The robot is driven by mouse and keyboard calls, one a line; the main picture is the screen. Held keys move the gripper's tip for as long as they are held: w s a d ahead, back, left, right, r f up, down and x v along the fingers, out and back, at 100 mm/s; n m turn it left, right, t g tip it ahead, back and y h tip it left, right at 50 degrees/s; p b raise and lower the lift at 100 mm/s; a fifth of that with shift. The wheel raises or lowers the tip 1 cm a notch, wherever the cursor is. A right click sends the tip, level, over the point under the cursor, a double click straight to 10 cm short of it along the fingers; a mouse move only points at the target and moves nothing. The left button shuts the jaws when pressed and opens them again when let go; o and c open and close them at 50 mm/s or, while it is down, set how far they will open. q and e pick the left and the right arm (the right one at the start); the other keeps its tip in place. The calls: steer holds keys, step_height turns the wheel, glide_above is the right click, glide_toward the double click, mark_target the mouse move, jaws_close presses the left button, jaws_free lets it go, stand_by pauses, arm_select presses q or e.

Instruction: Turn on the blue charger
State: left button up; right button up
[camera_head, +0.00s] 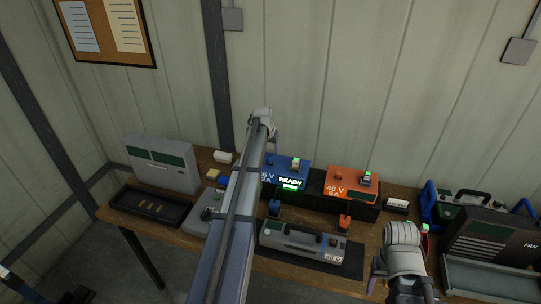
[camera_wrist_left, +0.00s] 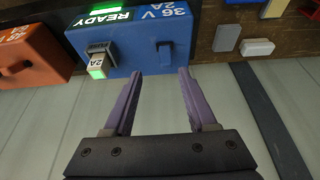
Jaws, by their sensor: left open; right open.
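The blue charger (camera_head: 290,171) stands on the bench, partly hidden behind my left arm in the head view. Its front reads "36 V" and "READY", with a green light lit. My right gripper (camera_head: 404,268) is open at the bench front, right of the chargers.
An orange charger (camera_head: 348,182) stands right of the blue one. A grey battery (camera_head: 303,243) with a handle lies in front. A black tray (camera_head: 150,206) and grey box (camera_head: 160,163) are at left.

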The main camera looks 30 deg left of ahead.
mark_target(270, 156)
arm_select(q)
steer(key=shift+w+a+f+b, duration=0.45)
steer(key=shift+a+f+b, duration=0.15)
steer(key=shift+f+b, duration=0.2)
steer(key=b+x, duration=0.5)
steer(key=x, duration=0.1)
steer(key=shift+w+b, duration=0.2)
steer(key=shift+b, duration=0.15)
jaws_close()
